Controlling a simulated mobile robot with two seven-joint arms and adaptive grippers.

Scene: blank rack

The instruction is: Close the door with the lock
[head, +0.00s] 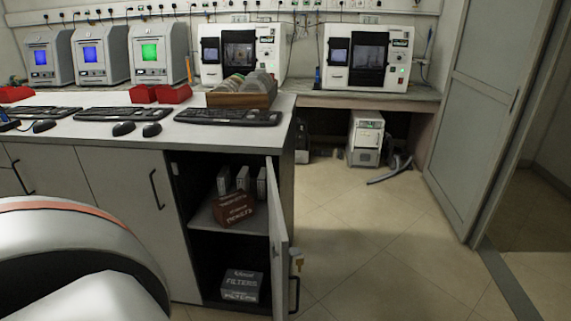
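The cabinet door (279,244) under the bench stands open, swung out toward me and seen almost edge-on. A small yellowish lock or key (298,262) shows at its right side, above a dark handle (294,294). Neither gripper is in view. A white rounded arm part of mine fills the lower left.
The bench top (190,130) carries keyboards, mice, red trays and a wooden tray (240,100). Machines line the back counter. The tiled floor (380,240) right of the cabinet door is clear. A large grey room door (485,110) stands at the right.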

